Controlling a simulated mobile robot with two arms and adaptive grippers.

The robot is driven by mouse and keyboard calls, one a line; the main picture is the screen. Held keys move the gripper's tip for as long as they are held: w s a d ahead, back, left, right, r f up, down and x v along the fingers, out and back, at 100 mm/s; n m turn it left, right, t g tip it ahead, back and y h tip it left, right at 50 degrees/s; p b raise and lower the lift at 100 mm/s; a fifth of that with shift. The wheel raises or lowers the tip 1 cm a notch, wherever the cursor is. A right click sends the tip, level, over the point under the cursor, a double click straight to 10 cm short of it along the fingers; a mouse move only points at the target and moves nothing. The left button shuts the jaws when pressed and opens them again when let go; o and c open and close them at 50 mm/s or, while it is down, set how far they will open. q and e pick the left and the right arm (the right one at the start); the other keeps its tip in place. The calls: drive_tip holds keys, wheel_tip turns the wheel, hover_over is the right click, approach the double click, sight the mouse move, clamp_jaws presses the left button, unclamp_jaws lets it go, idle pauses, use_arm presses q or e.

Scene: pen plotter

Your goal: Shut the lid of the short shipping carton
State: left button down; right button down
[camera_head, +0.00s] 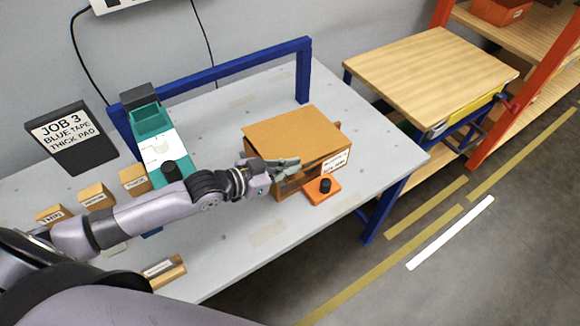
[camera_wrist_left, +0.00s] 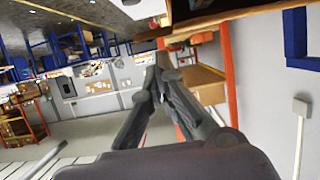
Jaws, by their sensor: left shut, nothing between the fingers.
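The short shipping carton (camera_head: 300,185) is a brown box with a white label on the front, standing on the grey table. Its orange-brown lid (camera_head: 290,132) lies over the top, tilted, with a dark gap between it and the front rim at the right. My left gripper (camera_head: 296,163) is shut and empty at the carton's front left, its fingers just under the lid's front edge. I cannot tell whether they touch the carton. In the left wrist view the left fingers (camera_wrist_left: 160,62) meet at the tips. My right gripper is not in view.
An orange block with a black knob (camera_head: 324,187) sits at the carton's front. A teal plotter (camera_head: 150,125), a job sign (camera_head: 70,135) and small labelled boxes (camera_head: 96,195) stand at left. A blue rail (camera_head: 230,70) runs behind. A wooden-topped stand (camera_head: 430,75) is at right.

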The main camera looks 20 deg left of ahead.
sight(286, 181)
use_arm(q)
drive_tip(key=shift+s+f, duration=0.15)
drive_tip(key=shift+f, duration=0.15)
drive_tip(key=shift+f, duration=0.3)
wheel_tip(286, 181, down, 2)
drive_tip(key=shift+s+a+f+b, duration=0.1)
drive_tip(key=shift+a+f+b, duration=0.1)
drive_tip(key=shift+b, duration=0.6)
drive_tip(key=shift+s+f, duration=0.15)
drive_tip(key=shift+f, duration=0.2)
drive_tip(key=shift+s+a, duration=0.1)
drive_tip(key=shift+a, duration=0.05)
